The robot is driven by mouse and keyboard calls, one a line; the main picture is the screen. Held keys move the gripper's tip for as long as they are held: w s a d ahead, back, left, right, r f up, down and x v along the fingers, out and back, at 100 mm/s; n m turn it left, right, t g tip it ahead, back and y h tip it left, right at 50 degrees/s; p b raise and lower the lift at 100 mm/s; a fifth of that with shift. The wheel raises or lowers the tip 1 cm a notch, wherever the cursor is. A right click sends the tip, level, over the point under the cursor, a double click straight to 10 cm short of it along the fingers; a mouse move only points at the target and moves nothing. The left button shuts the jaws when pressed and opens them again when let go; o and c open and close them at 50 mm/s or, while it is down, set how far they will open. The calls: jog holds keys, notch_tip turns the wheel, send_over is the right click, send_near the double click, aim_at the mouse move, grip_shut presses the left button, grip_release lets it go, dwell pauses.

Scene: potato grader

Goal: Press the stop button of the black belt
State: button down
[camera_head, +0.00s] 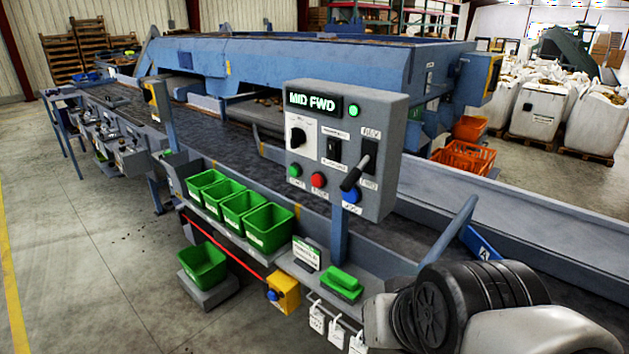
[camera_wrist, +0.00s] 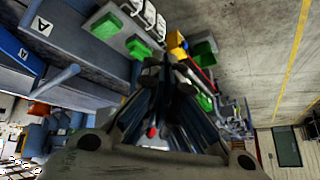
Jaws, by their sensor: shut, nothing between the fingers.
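A grey control panel (camera_head: 385,200) stands on a post beside the black belt (camera_head: 210,135) in the head view. Its lit display (camera_head: 312,103) reads "MID FWD". Below are a green button (camera_head: 294,170), a red button (camera_head: 318,180) and a blue button (camera_head: 351,194), with small labels too blurred to read. A black lever (camera_head: 354,180) sticks out above the blue one. My gripper (camera_wrist: 168,68) shows only in the wrist view, shut and empty. I cannot make out the panel there. In the head view my arm is at lower right, apart from the panel.
Green bins (camera_head: 268,228) line the belt's near side. A yellow box with a blue knob (camera_head: 283,295) sits low on the frame. White tags (camera_head: 335,330) hang near my arm. Orange crates (camera_head: 466,158) stand behind the panel.

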aim_at(317, 181)
jog(key=w+a+m+t, duration=0.2)
jog(key=w+a, duration=0.3)
jog(key=w, duration=0.6)
jog(key=w+a+f+m+t+p, duration=0.1)
jog(key=w+a+t, duration=0.3)
jog(key=w, duration=0.8)
jog(key=w+a+m+t+h, duration=0.1)
jog(key=w+a+m+t, duration=0.2)
jog(key=w, duration=0.9)
jog(key=a+m, duration=0.1)
jog(key=a, duration=0.2)
jog(key=shift+a+f+t+p, duration=0.2)
jog(key=shift+f+t+p, duration=0.1)
jog(key=shift+f+p, duration=0.05)
jog(key=w+d, duration=0.6)
jog(key=shift+d+b, duration=0.15)
jog(key=shift+b, duration=0.15)
jog(key=shift+w, duration=0.1)
jog(key=shift+w+d+b, duration=0.3)
jog(key=shift+b, duration=0.1)
